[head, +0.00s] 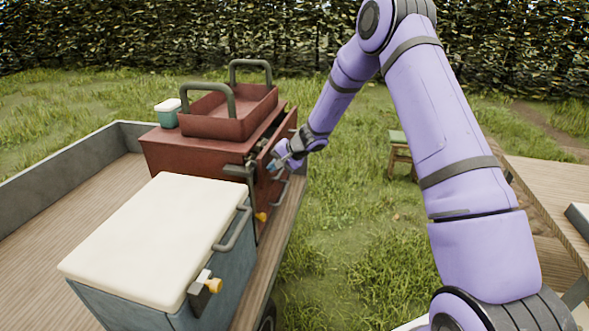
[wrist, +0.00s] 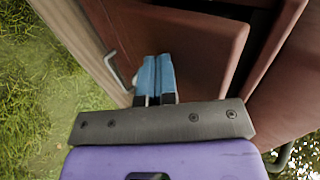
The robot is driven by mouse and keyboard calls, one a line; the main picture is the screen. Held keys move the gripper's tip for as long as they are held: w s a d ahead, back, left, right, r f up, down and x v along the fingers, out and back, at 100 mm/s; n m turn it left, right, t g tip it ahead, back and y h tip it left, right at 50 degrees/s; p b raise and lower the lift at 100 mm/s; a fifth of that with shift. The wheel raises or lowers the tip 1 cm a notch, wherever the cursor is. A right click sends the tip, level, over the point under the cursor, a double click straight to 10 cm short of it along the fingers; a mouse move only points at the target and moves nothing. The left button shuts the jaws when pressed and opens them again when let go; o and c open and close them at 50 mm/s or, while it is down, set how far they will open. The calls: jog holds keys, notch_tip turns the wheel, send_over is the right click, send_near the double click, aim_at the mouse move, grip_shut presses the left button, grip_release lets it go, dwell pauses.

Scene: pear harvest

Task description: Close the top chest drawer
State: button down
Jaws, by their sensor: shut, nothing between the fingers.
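The red chest (head: 195,152) stands on the wooden trailer bed. Its top drawer (head: 291,124) is pulled partly out to the right, with a dark gap behind its front. In the wrist view the red drawer front (wrist: 205,38) fills the upper middle, and the dark gap lies to its right. My gripper (head: 276,163) is at the outer side of the drawer front. In the wrist view my gripper's blue fingers (wrist: 154,72) are shut together, empty, in front of the red panel. I cannot tell whether they touch it.
A red open toolbox (head: 228,115) with dark handles and a small green box with a white lid (head: 168,112) are on the chest. A cooler with a cream lid (head: 160,235) stands in front. Grass lies right of the trailer, with a small stool (head: 400,150) and a wooden table (head: 545,195).

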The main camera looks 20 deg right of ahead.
jog(key=w+a, duration=0.1)
jog(key=a, duration=0.1)
jog(key=w+a, duration=0.1)
jog(key=a, duration=0.1)
jog(key=shift+w, duration=0.3)
jog(key=shift+w+a+r, duration=0.1)
jog(key=shift+a, duration=0.1)
jog(key=shift+a, duration=0.15)
